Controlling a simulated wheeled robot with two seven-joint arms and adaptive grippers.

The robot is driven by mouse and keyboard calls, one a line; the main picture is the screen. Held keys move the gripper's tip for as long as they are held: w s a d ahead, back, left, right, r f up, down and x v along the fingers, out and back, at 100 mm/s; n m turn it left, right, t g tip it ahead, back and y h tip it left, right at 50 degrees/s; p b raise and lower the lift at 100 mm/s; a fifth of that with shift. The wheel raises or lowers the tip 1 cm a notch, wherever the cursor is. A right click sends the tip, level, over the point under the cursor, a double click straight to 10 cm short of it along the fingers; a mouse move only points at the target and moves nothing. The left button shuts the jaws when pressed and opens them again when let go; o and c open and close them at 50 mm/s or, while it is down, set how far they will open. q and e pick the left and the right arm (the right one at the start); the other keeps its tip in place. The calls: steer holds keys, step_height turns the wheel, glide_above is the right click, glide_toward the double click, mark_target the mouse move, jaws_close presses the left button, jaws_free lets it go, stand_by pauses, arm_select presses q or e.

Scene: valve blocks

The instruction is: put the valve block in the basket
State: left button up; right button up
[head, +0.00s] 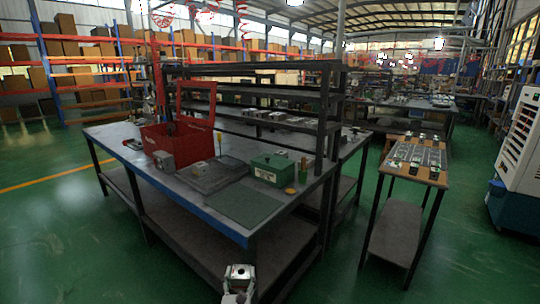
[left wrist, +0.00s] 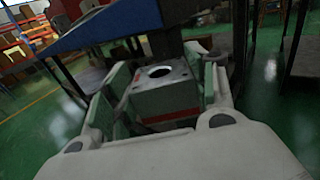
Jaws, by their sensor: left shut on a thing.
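My left gripper (head: 238,290) is low at the bottom of the head view, in front of the large workbench. It is shut on a grey metal valve block (head: 239,271) with a dark round hole in its top face. In the left wrist view the valve block (left wrist: 162,84) sits between the two pale green fingers, held clear of any surface. I cannot make out a basket for certain in either view. My right gripper is not in view.
The workbench (head: 245,207) carries an open red box (head: 190,147), a dark tray, a green box (head: 273,168) and a shelf rack. A narrow table (head: 436,180) at the right holds several small parts. Green floor is free between them.

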arm_select(q)
steer(key=shift+d+r, duration=0.35)
steer(key=shift+d, duration=0.3)
steer(key=shift+d+r, duration=0.3)
steer(key=shift+d, duration=0.35)
